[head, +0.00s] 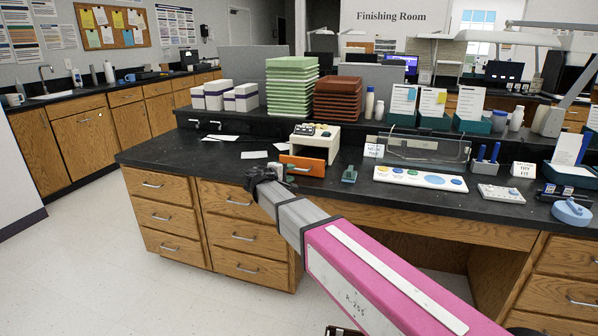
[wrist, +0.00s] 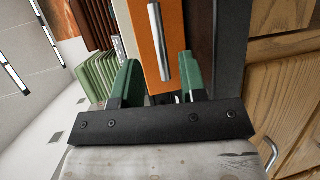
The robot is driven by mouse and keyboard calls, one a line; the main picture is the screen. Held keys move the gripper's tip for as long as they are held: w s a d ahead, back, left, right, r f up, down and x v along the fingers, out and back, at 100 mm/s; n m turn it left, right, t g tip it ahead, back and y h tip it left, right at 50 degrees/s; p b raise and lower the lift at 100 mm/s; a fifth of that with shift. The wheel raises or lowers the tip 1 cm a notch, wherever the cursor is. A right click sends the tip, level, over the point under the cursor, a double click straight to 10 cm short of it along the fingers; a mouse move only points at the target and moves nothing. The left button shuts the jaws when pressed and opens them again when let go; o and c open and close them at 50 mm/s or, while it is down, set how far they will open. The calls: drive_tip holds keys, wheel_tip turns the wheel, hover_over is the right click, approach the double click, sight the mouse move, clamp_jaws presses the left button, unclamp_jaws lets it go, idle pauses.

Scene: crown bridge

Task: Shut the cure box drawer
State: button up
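The cure box (head: 320,142) is a small white box on the black counter in the head view. Its orange drawer front (head: 303,166) stands out ahead of the box, so the drawer looks partly open. My gripper (head: 276,171) is just left of the orange front. In the wrist view the drawer front (wrist: 172,14) faces me with a silver bar handle (wrist: 159,42). My gripper's green fingers (wrist: 160,66) are apart, one on each side of the handle's lower end, with nothing gripped. Contact with the front cannot be told.
Green trays (head: 290,85) and brown trays (head: 338,98) are stacked behind the box. A small green item (head: 349,174) lies right of the drawer. White papers (head: 254,155) lie flat to the left. Wooden drawers (head: 243,237) are below the counter edge.

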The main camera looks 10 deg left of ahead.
sight(298, 170)
drive_tip(key=x, duration=0.6)
clamp_jaws()
